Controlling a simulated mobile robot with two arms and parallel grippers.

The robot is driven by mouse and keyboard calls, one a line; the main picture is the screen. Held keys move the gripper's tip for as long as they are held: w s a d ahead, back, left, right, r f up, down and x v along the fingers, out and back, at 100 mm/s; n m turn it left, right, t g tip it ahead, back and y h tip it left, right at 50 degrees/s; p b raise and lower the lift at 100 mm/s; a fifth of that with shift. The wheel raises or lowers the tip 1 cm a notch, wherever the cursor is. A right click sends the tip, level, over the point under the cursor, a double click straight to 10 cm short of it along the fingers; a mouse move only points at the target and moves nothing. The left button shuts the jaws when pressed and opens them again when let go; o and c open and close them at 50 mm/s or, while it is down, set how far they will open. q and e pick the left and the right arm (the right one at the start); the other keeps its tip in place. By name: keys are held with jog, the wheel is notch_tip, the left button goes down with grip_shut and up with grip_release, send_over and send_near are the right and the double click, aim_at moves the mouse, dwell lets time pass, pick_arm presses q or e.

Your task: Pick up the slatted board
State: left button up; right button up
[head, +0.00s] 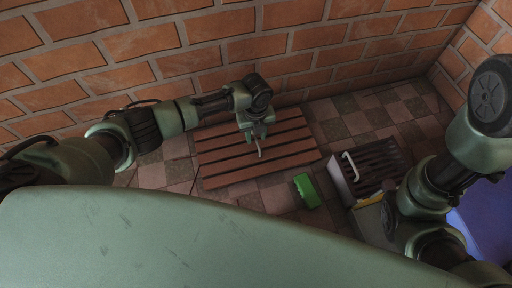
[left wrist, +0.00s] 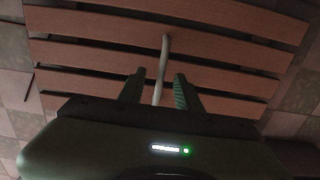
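The slatted board (head: 222,166) is reddish brown with several parallel slats. It lies on the tiled floor beside the brick wall, and its slats also fill much of the left wrist view (left wrist: 100,57). My left gripper (head: 259,138) is over the middle of the board, pointing down. In the left wrist view its two fingers (left wrist: 158,84) are apart. A thin pale rod (left wrist: 164,62) shows between them, with a gap on each side; I cannot tell whether it is fixed to the board. My right arm is at the right, but its gripper does not show.
A green block (head: 307,190) lies on the floor right of the board. Beside it stands a white-and-dark slotted box (head: 373,165) with a pale handle. A blue surface (head: 485,222) is at the far right. The brick wall (head: 200,55) closes off the back.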

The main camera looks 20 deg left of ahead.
pick_arm(q)
grip_shut()
dwell(1.4)
jog(key=shift+r, duration=0.1)
